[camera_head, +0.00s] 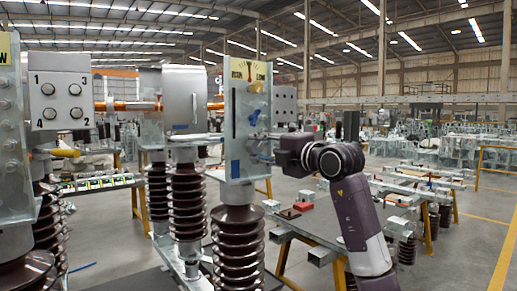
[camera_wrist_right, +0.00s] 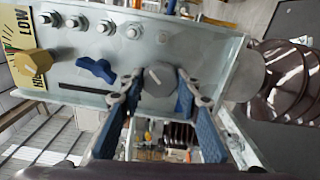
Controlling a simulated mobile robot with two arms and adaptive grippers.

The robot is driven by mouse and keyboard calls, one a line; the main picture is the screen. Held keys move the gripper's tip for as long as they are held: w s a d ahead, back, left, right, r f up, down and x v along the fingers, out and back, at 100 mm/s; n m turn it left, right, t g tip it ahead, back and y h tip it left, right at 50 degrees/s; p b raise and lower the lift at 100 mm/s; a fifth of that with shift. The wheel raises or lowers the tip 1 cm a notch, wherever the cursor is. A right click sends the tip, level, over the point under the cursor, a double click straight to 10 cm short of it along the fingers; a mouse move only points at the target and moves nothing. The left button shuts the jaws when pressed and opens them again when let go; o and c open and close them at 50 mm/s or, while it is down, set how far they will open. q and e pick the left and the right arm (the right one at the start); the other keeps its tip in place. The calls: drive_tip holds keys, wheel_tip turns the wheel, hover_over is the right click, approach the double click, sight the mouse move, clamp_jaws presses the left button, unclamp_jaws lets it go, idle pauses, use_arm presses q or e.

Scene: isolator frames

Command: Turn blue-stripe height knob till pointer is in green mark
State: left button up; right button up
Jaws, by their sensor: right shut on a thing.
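A grey round knob (camera_wrist_right: 160,78) with a pale line on its face sits on the upright grey panel (camera_wrist_right: 205,58). My right gripper (camera_wrist_right: 160,88) is shut on this knob, one blue-padded finger on each side. In the head view my right gripper (camera_head: 258,146) reaches the panel (camera_head: 238,140) from the right and hides the knob. The yellow HIGH/LOW scale plate (camera_head: 249,74) is at the panel's top; its pointer is too small to read. In the wrist view the scale plate (camera_wrist_right: 22,45) is cut off, with some green visible. My left gripper is not in view.
A blue wing knob (camera_wrist_right: 97,70) and a yellow hex knob (camera_wrist_right: 36,65) lie close to the held knob. Several bolts line the panel's edge. A brown ribbed insulator (camera_head: 238,240) stands below the panel. A work table (camera_head: 320,222) is at the right.

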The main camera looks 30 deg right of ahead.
drive_tip(key=o, duration=1.2)
drive_tip(key=shift+c, duration=0.2)
drive_tip(key=s+d, duration=0.1)
drive_tip(key=s, duration=1.1)
